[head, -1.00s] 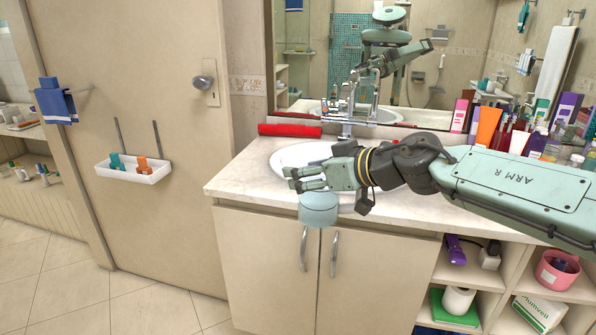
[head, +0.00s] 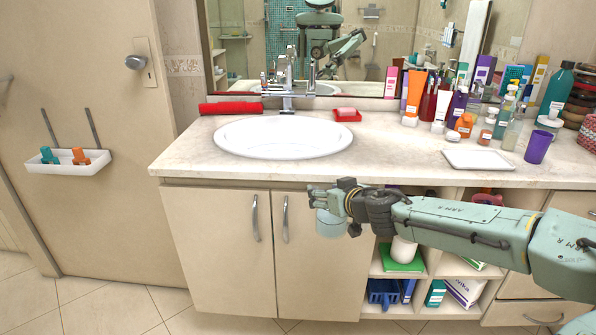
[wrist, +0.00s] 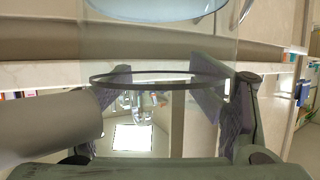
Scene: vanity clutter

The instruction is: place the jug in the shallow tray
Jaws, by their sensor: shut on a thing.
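The jug (head: 330,223) is a clear, pale blue-tinted vessel hanging at my gripper (head: 318,197), in front of the cabinet doors and below the countertop's front edge in the head view. My gripper is shut on it. In the wrist view the see-through jug (wrist: 160,50) fills the space between the fingers (wrist: 160,105), with a dark ring around it. Its full outline is hard to make out. The shallow tray (head: 478,159) is white, square and empty, on the countertop right of the sink. My gripper is left of it and lower in the head view.
Bottles, tubes and a purple cup (head: 538,147) crowd the counter behind and right of the tray. The sink (head: 283,137) is left, with a red soap dish (head: 346,115) behind it. Bare countertop (head: 400,157) lies between sink and tray. Open shelves are below.

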